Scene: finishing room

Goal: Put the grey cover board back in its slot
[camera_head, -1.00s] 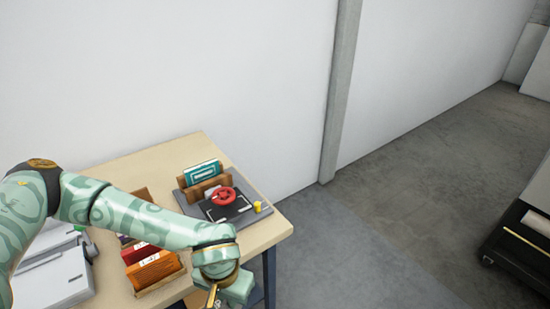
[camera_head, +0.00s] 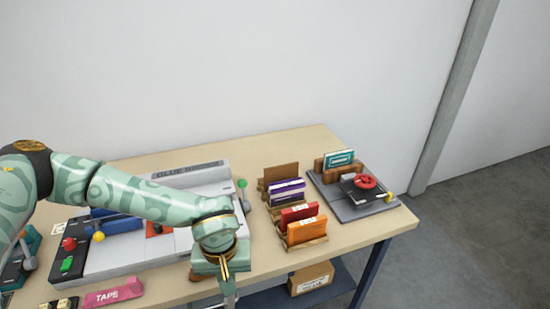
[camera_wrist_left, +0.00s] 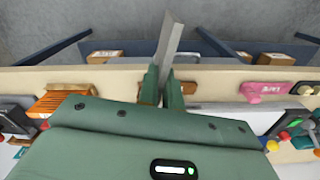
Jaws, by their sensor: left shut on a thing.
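My left gripper (camera_wrist_left: 167,85) is shut on the thin grey cover board (camera_wrist_left: 170,42), which sticks out beyond the fingertips in the left wrist view. In the head view the gripper is at the table's front edge, and only a small part of the board (camera_head: 230,300) shows at the bottom of the picture. To the right of the gripper, wooden holders carry a brown board (camera_head: 281,173), a purple one (camera_head: 287,190), a red one (camera_head: 299,213) and an orange one (camera_head: 307,230). I cannot tell which slot is the grey board's. My right gripper is not in view.
A large grey machine (camera_head: 105,258) fills the table's left part. A plate with a red handwheel (camera_head: 365,181) and a teal board (camera_head: 338,159) stands at the right. A pink tape box (camera_head: 113,292) lies at the front. A carton (camera_head: 311,278) sits on the lower shelf.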

